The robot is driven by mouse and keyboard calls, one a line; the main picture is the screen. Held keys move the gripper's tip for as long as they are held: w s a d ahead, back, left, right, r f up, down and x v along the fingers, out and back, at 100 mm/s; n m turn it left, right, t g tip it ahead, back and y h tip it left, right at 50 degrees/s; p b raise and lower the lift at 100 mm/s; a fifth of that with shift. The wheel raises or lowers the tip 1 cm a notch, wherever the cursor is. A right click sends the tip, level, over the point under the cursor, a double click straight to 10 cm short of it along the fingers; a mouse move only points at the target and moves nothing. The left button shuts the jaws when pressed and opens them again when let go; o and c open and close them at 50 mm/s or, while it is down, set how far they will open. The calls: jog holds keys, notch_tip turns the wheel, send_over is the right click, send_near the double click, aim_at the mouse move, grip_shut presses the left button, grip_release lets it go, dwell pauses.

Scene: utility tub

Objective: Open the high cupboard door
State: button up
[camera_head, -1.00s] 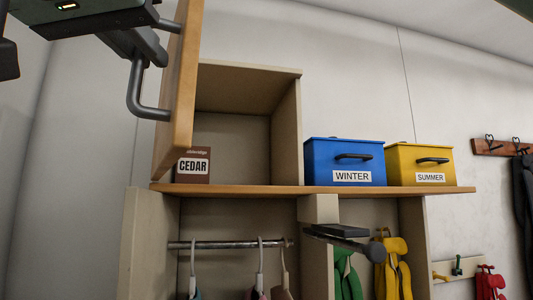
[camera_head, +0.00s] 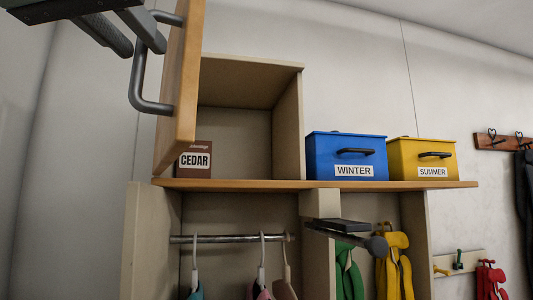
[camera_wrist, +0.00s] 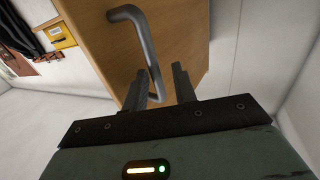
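The high cupboard's wooden door (camera_head: 182,85) stands swung out at the left, and the cupboard (camera_head: 283,125) is open, its interior visible. A dark grey bar handle (camera_head: 137,90) is on the door's left face. My gripper (camera_head: 146,48) is at the top left beside the handle's upper part. In the wrist view, my gripper (camera_wrist: 160,82) has its two fingers apart, with the lower part of the handle (camera_wrist: 148,48) seen between them. I cannot tell whether either finger touches the bar. The door (camera_wrist: 185,35) fills the middle of that view.
A brown CEDAR box (camera_head: 195,160) is inside the cupboard. A blue WINTER box (camera_head: 325,158) and a yellow SUMMER box (camera_head: 408,160) stand on the shelf (camera_head: 250,185) to the right. A rail (camera_head: 215,239) with hangers is below. Wall lies left of the door.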

jog(key=s+p, duration=0.1)
jog(key=s, duration=0.9)
jog(key=shift+s+a+p, duration=0.3)
jog(key=shift+s+a, duration=0.05)
jog(key=shift+f, duration=0.15)
